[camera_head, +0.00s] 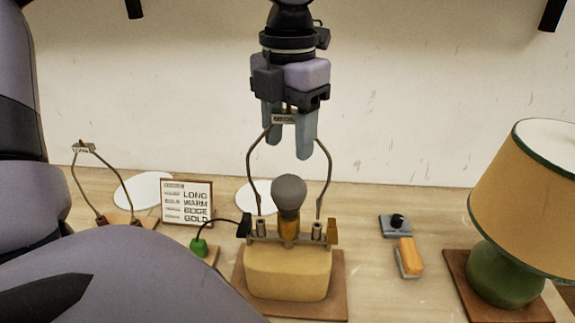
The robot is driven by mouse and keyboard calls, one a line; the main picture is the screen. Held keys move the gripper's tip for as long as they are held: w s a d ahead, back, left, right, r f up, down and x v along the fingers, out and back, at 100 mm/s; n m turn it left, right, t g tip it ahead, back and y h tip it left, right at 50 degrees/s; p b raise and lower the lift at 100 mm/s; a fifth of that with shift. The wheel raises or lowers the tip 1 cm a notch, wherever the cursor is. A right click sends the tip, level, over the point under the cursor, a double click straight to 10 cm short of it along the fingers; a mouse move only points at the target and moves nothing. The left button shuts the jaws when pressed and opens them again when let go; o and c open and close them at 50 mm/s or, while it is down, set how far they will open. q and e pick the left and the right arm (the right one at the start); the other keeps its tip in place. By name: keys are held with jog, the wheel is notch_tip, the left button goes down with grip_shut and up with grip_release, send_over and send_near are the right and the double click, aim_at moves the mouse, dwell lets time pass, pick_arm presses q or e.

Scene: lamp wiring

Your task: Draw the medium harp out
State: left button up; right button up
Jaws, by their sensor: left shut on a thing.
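The medium harp (327,168) is a thin metal loop with a small label plate at its top. My left gripper (290,136) comes down from above and is shut on the harp's top, by the label. The harp stands upright around a grey bulb (289,191). Its two leg ends hang close over the upright posts of the lamp's crossbar (289,240); whether they touch the posts is hard to tell. The bar sits on a yellow lamp body (288,272) on a brown board. My right gripper is not in view.
A longer harp (75,180) stands at the left by a sign (187,203) reading LONG, WARM, BEIGE, GOLD. A green piece (198,248) with a black cord is beside the lamp.

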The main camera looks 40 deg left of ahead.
aim_at(289, 111)
pick_arm(q)
jog(key=shift+r+p, duration=0.9)
jog(key=shift+r, duration=0.6)
